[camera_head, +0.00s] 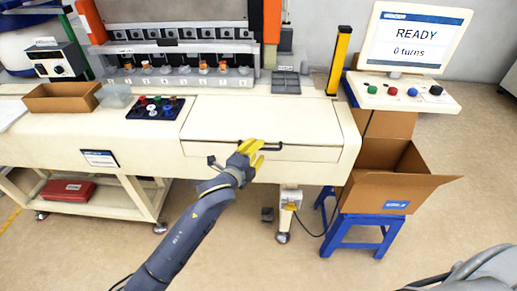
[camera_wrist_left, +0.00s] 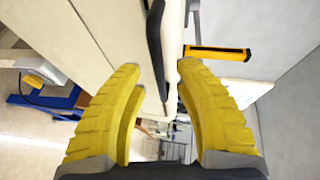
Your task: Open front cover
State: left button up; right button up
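The front cover (camera_head: 262,118) is a cream panel in the middle of the machine's front and looks closed. A black bar handle (camera_head: 274,147) is on its front edge, and it also shows in the left wrist view (camera_wrist_left: 155,45). My left gripper (camera_head: 251,147) has yellow fingers and is at the handle, hiding part of it. In the left wrist view my left gripper (camera_wrist_left: 160,72) is open, with the handle bar in line with the gap between its fingertips. I cannot tell whether they touch. My right gripper is not in view.

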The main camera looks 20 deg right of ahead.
pick_arm(q)
jog(key=shift+x, duration=0.75)
grip_shut()
